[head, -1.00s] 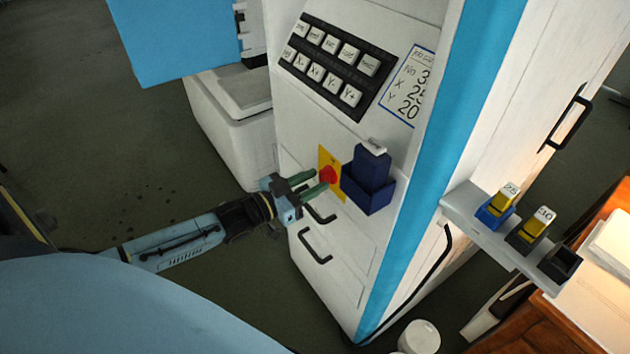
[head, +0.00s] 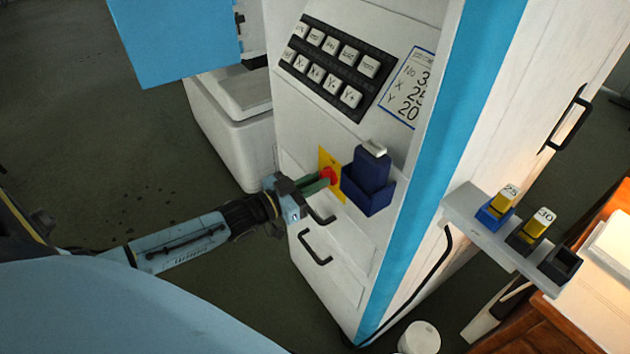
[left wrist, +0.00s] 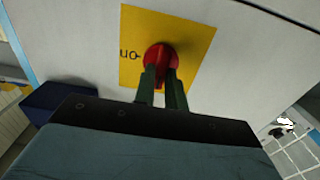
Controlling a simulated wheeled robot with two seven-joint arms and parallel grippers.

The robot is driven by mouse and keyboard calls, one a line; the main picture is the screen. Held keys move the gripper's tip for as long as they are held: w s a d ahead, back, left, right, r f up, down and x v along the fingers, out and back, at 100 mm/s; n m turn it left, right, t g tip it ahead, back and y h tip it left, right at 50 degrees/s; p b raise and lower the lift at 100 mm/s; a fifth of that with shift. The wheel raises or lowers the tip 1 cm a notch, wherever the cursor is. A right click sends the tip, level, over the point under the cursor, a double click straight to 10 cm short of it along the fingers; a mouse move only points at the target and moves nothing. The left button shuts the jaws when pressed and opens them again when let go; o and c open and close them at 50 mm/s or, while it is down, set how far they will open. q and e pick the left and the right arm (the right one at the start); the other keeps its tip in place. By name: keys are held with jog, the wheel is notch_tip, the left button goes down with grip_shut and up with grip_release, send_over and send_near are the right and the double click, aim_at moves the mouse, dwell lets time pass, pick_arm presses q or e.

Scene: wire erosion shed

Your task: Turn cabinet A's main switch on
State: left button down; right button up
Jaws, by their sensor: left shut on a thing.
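The main switch is a red knob (head: 328,176) on a yellow plate (head: 334,162) on the white front of the cabinet (head: 405,30). In the left wrist view, the red knob (left wrist: 161,56) sits on the yellow plate (left wrist: 196,38), with a marking that reads "on" beside it. My left gripper (head: 322,182) has its green fingers at the knob. In the left wrist view the fingers (left wrist: 162,78) are shut on the knob, one on each side, hiding its lower part. My right gripper is not in view.
Black handles (head: 316,247) are below. A keypad (head: 336,68) is above. A shelf (head: 470,210) with numbered yellow blocks is at the right.

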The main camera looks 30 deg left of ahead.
pick_arm(q)
jog(key=shift+m, duration=0.3)
jog(key=m, duration=0.5)
jog(key=m+p, duration=0.1)
jog(key=m, duration=1.1)
jog(key=shift+s+d+f, duration=0.15)
jog(key=shift+d+f, duration=0.1)
jog(key=shift+f, duration=0.05)
jog(key=shift+m, duration=0.3)
jog(key=c, duration=1.5)
grip_release()
jog(key=shift+o, duration=0.2)
jog(key=v, duration=1.3)
jog(key=shift+s, duration=0.2)
jog(key=shift+a, duration=0.1)
